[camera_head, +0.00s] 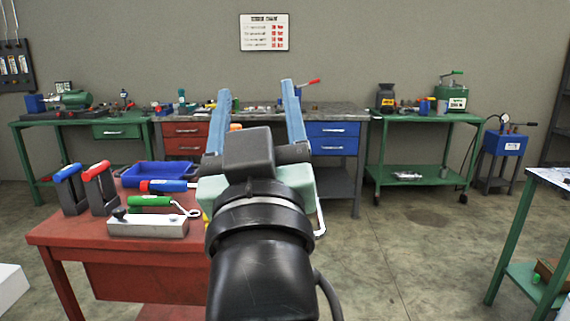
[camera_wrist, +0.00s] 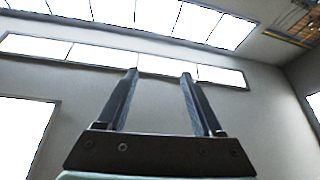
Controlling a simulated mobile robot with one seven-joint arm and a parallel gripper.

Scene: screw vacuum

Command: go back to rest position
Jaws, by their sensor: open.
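My gripper (camera_head: 257,112) is raised in the middle of the head view, its two blue-grey fingers spread apart and pointing up and away. Nothing is between the fingers. In the wrist view my gripper (camera_wrist: 159,82) is also open and empty, with the upper wall and bright windows behind it. My arm hides part of the red table's right side in the head view.
A red table (camera_head: 70,232) at the left holds a blue bin (camera_head: 157,173), a grey block (camera_head: 147,227) and several hand tools. Workbenches (camera_head: 340,115) line the back wall. A green-legged table (camera_head: 520,230) stands at the right. The floor (camera_head: 400,250) between them is clear.

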